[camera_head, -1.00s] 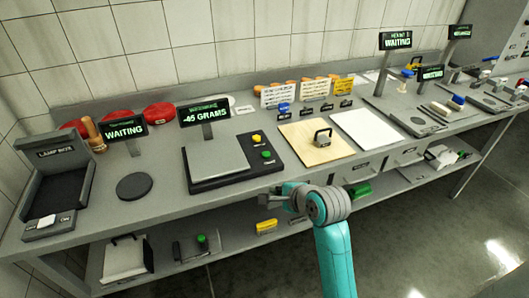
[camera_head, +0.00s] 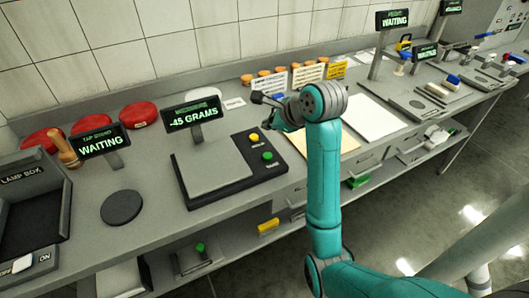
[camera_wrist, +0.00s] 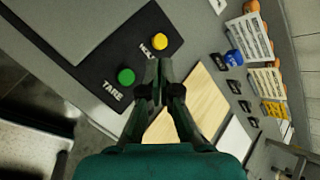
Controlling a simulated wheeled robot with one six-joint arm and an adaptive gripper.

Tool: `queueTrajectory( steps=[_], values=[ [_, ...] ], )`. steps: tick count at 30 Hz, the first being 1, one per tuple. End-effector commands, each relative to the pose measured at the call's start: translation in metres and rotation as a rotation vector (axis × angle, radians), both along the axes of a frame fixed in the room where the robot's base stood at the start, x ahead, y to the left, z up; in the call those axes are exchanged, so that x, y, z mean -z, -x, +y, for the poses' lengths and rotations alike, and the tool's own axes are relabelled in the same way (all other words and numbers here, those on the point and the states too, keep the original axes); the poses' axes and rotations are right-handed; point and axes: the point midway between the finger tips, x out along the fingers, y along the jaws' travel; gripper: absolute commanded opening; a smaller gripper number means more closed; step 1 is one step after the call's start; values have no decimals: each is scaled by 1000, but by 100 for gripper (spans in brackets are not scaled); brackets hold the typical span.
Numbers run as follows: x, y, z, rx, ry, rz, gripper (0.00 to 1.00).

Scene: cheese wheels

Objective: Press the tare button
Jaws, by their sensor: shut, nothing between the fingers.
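The scale (camera_head: 212,160) is a grey plate on a black base, and its display (camera_head: 192,113) reads -45 GRAMS. The green tare button (camera_head: 268,156) is on the right of the base; in the wrist view the green button (camera_wrist: 126,76) has TARE printed beside it. A yellow button (camera_head: 253,137) is just behind it, and its label is partly hidden by my fingers in the wrist view. My gripper (camera_head: 258,98) is shut and empty, raised beyond the scale's right side. In the wrist view my fingertips (camera_wrist: 158,62) appear close to the yellow button (camera_wrist: 161,41) and right of the green one; their height is unclear.
A wooden board (camera_head: 335,143) and a white sheet (camera_head: 374,121) lie right of the scale, partly behind my arm. Standing cards (camera_head: 307,73) and orange-brown items line the back. A dark disc (camera_head: 121,207) and red wheels (camera_head: 138,114) are at the left.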

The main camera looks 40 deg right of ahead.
Motion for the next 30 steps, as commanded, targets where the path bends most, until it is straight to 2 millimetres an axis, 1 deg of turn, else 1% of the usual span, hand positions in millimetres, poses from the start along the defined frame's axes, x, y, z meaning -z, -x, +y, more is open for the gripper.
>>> queueTrajectory(
  steps=[5,8,11,24,30],
  values=[
    [1,0,0,-1,1,0,0],
    [6,0,0,-1,-1,2,0],
    [14,0,0,-1,-1,2,0],
    [68,0,0,0,0,1,0],
    [83,0,0,-1,1,1,0]
  ],
)
